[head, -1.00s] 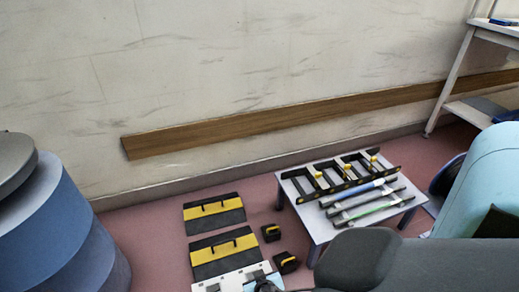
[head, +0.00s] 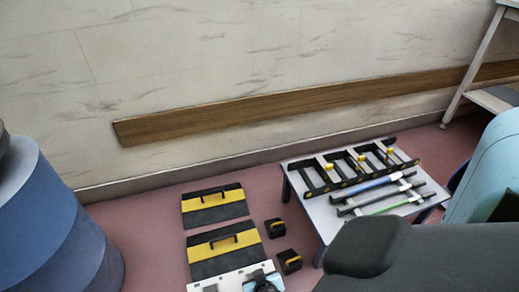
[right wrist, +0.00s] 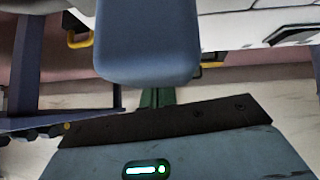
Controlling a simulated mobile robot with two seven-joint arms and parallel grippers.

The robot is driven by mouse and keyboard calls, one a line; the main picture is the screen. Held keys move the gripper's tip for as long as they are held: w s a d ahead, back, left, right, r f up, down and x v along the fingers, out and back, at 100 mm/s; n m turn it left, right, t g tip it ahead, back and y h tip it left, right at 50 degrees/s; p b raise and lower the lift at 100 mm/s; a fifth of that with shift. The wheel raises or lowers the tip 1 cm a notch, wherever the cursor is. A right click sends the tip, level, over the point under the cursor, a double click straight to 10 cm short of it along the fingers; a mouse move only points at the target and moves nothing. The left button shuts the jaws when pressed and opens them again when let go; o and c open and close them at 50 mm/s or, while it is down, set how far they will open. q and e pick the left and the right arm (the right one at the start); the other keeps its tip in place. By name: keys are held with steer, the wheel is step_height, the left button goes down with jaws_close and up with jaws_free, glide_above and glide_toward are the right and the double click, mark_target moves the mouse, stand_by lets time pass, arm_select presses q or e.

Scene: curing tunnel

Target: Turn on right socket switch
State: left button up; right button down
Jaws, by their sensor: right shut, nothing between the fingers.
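No socket or switch can be made out for certain in either view. In the head view a white panel (head: 205,287) with grey pieces on it is cut off by the bottom edge, and I cannot tell what it is. In the right wrist view my right gripper (right wrist: 148,74) shows as a blunt blue-grey shape from the top, shut and empty. Beyond it is a blue-grey body with a dark plate and a lit white and green indicator (right wrist: 145,169). My left gripper is not in view.
A low table (head: 318,212) bears black frames and several bars. Two black and yellow cases (head: 222,250) and two small black blocks lie on the floor. A blue drum (head: 50,220) stands left. A wooden rail (head: 290,105) runs along the wall.

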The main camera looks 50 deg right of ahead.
steer(key=shift+f+b, duration=0.4)
steer(key=shift+f, duration=0.3)
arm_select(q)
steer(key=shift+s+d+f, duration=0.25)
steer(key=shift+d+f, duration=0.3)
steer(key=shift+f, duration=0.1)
arm_select(e)
steer(key=shift+s+d+f+b, duration=0.15)
steer(key=shift+s+f+b, duration=0.05)
steer(key=shift+f+b, duration=0.3)
steer(key=shift+r, duration=0.15)
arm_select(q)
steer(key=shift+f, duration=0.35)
